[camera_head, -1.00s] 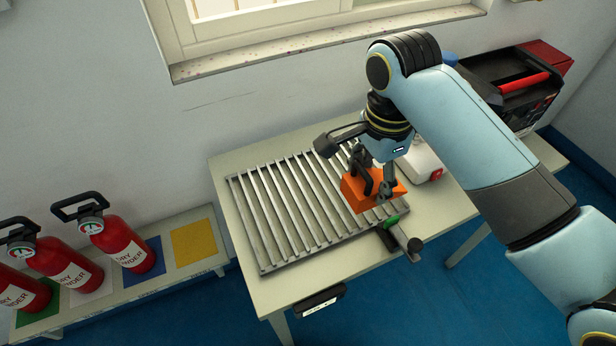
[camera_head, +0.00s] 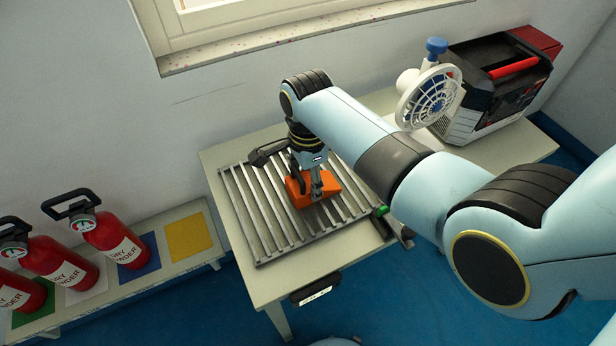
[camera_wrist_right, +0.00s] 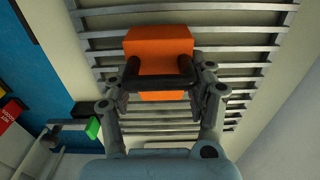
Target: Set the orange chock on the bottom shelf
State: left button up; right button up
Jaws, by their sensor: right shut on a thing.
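The orange chock (camera_head: 331,184) is a block held by my right gripper (camera_head: 308,188) above the right part of a slatted metal rack (camera_head: 245,205). In the right wrist view the chock (camera_wrist_right: 160,45) sits between the fingers of the right gripper (camera_wrist_right: 160,85), with the slats (camera_wrist_right: 240,57) behind it. The gripper is shut on it. I cannot tell whether the chock touches the slats. No shelf that I can name as the bottom one is clear in view. My left gripper is not in view.
The rack lies on a pale table (camera_head: 215,162) by the wall. Red extinguishers (camera_head: 112,238) stand on a low bench at the left. The rack's left part is clear.

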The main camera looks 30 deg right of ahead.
jog(key=o, duration=1.4)
jog(key=shift+f, duration=0.1)
